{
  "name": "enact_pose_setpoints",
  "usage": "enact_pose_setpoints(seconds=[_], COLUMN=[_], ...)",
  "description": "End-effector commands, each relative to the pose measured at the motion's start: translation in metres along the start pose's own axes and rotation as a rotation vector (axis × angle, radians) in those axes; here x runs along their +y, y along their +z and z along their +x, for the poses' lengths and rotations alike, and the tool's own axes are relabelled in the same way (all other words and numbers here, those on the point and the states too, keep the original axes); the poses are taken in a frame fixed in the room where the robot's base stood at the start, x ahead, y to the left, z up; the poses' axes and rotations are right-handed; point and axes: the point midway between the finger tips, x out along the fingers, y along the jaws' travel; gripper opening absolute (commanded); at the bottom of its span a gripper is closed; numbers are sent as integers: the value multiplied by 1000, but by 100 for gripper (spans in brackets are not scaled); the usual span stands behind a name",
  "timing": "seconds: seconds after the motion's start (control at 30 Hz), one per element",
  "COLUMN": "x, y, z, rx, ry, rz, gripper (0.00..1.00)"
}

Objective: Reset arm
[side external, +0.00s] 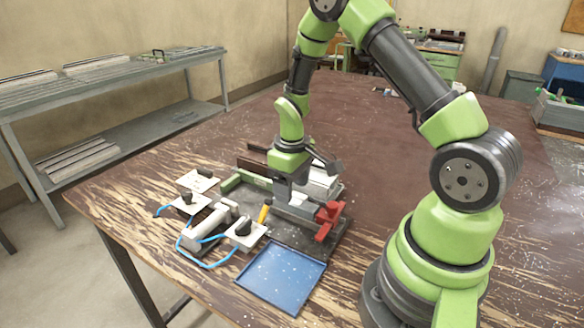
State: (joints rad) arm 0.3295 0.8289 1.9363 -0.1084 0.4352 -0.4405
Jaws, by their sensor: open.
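My gripper (291,190) points down over the clamp fixture on the brown worktable (400,140). Its fingers are small and partly lost against the grey parts under it, so I cannot tell if they touch anything. A green bar (240,179) lies to the left of my gripper.
A blue tray (282,277) lies in front of the fixture. To the left are white switch boxes (245,233), a blue cable (207,265), a grey cylinder (205,226) and a yellow-orange piece (263,213). The table's far part is mostly clear. A grey shelf (110,90) stands beyond the left edge.

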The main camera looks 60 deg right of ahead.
Motion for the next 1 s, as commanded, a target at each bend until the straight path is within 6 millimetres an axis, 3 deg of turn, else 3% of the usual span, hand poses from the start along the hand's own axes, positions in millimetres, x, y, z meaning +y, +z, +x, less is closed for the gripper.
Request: enact_pose_setpoints(seconds=[0.2, 0.47, 0.63, 0.8, 1.0], x=[0, -4, -26, -60, -95], y=[0, 0, 7, 33, 81], z=[-43, -74, -126, -184, -230], rx=[5, 23, 128, 271, 431], ry=[2, 3, 4, -31, -119], rz=[-1, 10, 69, 158, 248], gripper=[61, 61, 61, 61, 61])
